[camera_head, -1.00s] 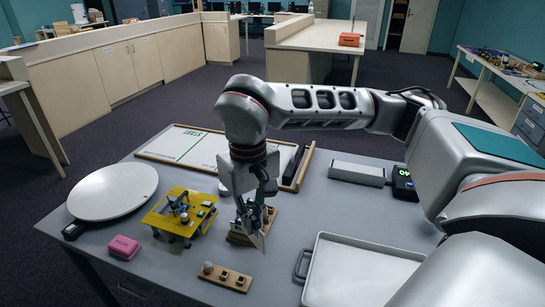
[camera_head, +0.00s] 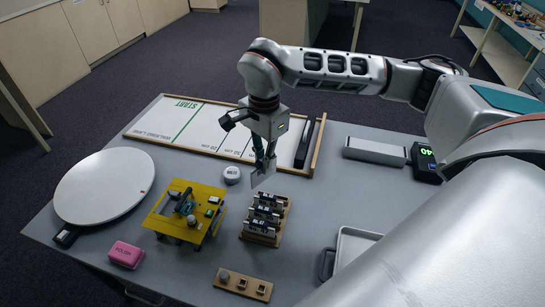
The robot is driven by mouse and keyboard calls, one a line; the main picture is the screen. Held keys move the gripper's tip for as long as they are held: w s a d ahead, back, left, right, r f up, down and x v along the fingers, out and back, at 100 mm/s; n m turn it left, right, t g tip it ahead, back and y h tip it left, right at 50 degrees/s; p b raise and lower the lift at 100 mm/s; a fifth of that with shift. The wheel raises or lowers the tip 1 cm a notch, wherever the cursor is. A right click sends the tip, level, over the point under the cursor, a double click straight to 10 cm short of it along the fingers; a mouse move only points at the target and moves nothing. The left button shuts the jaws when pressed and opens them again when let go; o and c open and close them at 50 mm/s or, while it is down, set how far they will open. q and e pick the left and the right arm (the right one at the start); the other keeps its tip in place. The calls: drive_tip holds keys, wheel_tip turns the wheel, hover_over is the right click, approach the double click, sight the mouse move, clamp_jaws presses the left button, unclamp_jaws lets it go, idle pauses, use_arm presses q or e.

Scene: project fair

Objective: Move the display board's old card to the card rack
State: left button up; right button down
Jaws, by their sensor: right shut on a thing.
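My right gripper (camera_head: 264,157) is shut on a pale, flat, card-like piece (camera_head: 263,175), which hangs tilted below the fingertips. The gripper is above the table, just behind a wooden stand (camera_head: 246,233) that carries several dark modules in rows; the piece looks clear of it. I cannot tell whether this stand is the display board or the card rack. A yellow board (camera_head: 170,219) with small electronic parts stands to its left. My left gripper is not in view.
A white round turntable (camera_head: 104,186) is at left, with a pink block (camera_head: 127,254) in front of it. A white START board (camera_head: 210,130) lies behind. A small wooden strip (camera_head: 243,284) is in front. A grey bar (camera_head: 376,151) and tray (camera_head: 350,245) are at right.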

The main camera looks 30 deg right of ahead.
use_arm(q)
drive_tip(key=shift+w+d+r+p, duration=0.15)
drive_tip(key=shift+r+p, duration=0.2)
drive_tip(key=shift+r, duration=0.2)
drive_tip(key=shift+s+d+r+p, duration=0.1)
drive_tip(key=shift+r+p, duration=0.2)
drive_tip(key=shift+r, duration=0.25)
use_arm(e)
drive_tip(key=w+d+f+m, duration=0.1)
drive_tip(key=d+f+m, duration=0.1)
drive_tip(key=f+m, duration=0.4)
drive_tip(key=w+d+f+m, duration=0.1)
drive_tip(key=d+f+m, duration=0.1)
drive_tip(key=f+m, duration=0.4)
drive_tip(key=shift+w, duration=0.25)
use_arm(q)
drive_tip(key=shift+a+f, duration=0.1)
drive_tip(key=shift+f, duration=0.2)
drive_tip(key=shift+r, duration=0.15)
use_arm(e)
drive_tip(key=shift+f, duration=0.25)
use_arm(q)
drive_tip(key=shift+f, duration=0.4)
use_arm(e)
drive_tip(key=shift+f, duration=0.6)
use_arm(q)
drive_tip(key=shift+b, duration=0.4)
use_arm(e)
drive_tip(key=shift+f, duration=0.6)
idle(0.4)
